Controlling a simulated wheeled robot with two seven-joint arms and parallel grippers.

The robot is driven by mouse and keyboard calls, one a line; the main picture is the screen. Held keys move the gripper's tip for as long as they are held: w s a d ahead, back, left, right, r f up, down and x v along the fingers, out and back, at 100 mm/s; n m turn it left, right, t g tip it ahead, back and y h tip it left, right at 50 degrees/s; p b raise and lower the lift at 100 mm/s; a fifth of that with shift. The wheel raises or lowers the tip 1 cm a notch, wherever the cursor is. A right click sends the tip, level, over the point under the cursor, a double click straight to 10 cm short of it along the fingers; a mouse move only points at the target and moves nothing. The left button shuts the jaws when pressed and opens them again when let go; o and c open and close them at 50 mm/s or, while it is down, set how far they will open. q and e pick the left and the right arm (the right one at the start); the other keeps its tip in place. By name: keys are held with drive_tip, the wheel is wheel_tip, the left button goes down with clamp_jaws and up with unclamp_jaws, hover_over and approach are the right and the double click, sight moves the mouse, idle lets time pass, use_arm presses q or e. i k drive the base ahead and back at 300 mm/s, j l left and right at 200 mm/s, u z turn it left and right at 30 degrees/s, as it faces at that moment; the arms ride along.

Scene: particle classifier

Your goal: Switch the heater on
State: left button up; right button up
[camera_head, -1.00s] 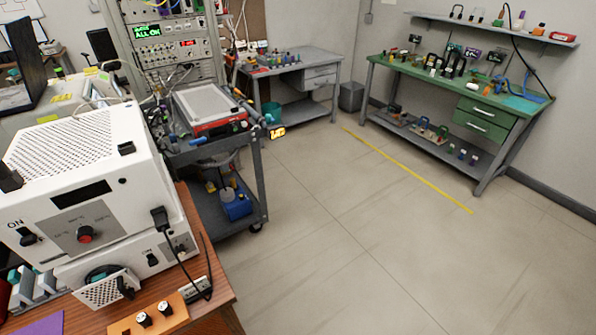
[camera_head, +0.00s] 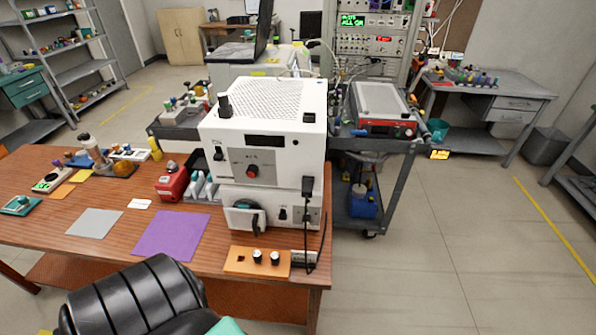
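The heater looks to be the white boxy unit (camera_head: 262,135) with a perforated top, at the right end of the wooden table. Its front has a dark, blank display (camera_head: 270,141), a red knob (camera_head: 252,172) in a grey dial panel, and a small black switch (camera_head: 218,153) at the left. Whether the switch is on cannot be read. Neither of my grippers is in view.
A black ribbed padded chair back (camera_head: 140,300) stands before the wooden table (camera_head: 110,222). An orange plate with knobs (camera_head: 258,262) and a purple sheet (camera_head: 172,232) lie in front of the heater. A grey cart (camera_head: 383,190) stands right. Floor on the right is clear.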

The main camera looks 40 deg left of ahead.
sight(217, 158)
drive_tip(key=u, duration=1.55)
drive_tip(key=k+z, duration=0.2)
drive_tip(key=i+j, duration=0.1)
